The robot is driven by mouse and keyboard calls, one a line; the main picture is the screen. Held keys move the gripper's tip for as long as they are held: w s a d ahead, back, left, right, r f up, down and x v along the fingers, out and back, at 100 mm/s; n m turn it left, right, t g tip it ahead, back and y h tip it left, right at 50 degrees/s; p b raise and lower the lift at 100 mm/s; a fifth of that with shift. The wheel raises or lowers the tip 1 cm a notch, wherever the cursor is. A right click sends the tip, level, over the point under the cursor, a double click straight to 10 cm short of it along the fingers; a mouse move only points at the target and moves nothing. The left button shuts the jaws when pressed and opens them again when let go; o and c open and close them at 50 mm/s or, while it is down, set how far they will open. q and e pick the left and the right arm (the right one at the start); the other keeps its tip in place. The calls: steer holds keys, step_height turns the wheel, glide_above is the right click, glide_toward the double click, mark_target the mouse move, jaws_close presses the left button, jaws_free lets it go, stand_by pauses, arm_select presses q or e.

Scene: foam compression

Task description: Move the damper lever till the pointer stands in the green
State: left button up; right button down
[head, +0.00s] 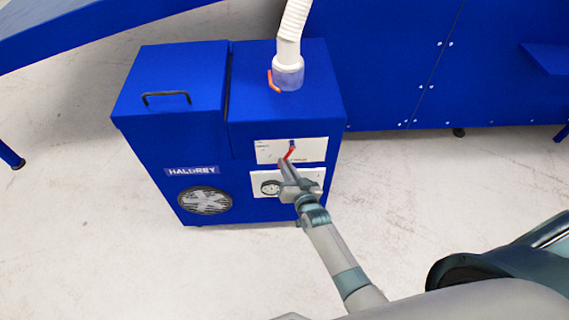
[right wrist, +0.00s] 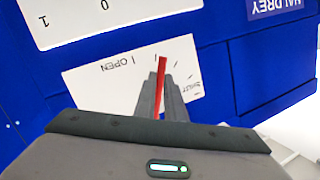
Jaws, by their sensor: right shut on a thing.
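The damper lever (head: 290,154) is a thin red bar on a white plate (head: 317,150) on the front of a blue machine. In the right wrist view the lever (right wrist: 161,72) stands between the marks OPEN and SHUT. My right gripper (head: 285,163) is shut on the lever; its two grey fingers (right wrist: 163,97) lie on either side of it. My left gripper is out of view.
The blue machine (head: 180,90) has a black handle, a round fan grille (head: 205,201) and a HALDREY label. A white hose (head: 292,30) joins its top, with an orange handle (head: 272,81) at the collar. Larger blue equipment (head: 400,70) stands behind. The pale floor in front is clear.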

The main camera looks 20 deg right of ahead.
stand_by(0.3)
steer(key=c, duration=1.8)
jaws_free()
steer(key=shift+s, duration=0.15)
